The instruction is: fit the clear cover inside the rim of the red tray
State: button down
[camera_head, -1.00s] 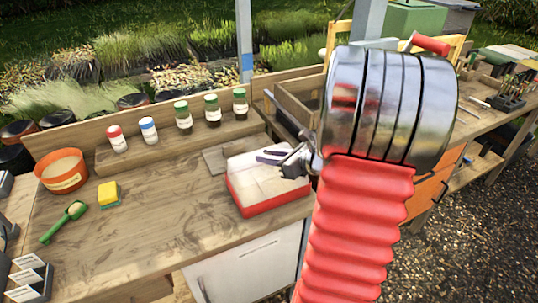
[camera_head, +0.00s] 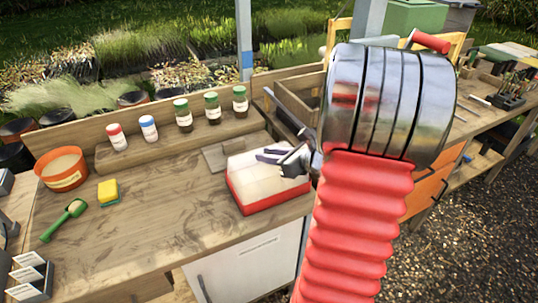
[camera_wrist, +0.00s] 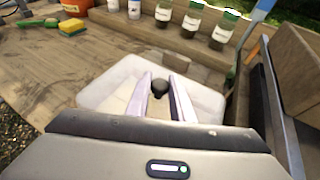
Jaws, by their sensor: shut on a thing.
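The red tray (camera_head: 262,203) stands on the wooden bench near its front right edge. The clear cover (camera_head: 250,163) looks whitish and lies over the top of the tray. It also fills the middle of the wrist view (camera_wrist: 110,85). My gripper (camera_head: 270,155) is above the cover, at its right side in the head view. In the wrist view, my gripper (camera_wrist: 160,92) has its fingers on either side of a dark round knob (camera_wrist: 160,87) on the cover, and is shut on it. I cannot tell whether the cover's edge sits inside the rim all round.
Several small jars (camera_head: 183,115) stand on a wooden ledge behind the tray. A flat board (camera_head: 218,158) lies behind it at left. The bench between is clear.

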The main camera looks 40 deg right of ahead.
jog(key=shift+f, duration=0.4)
dwell(1.4)
jog(key=c, duration=1.5)
grip_release()
jog(key=shift+o, duration=0.2)
jog(key=shift+r, duration=0.1)
jog(key=shift+r, duration=3.95)
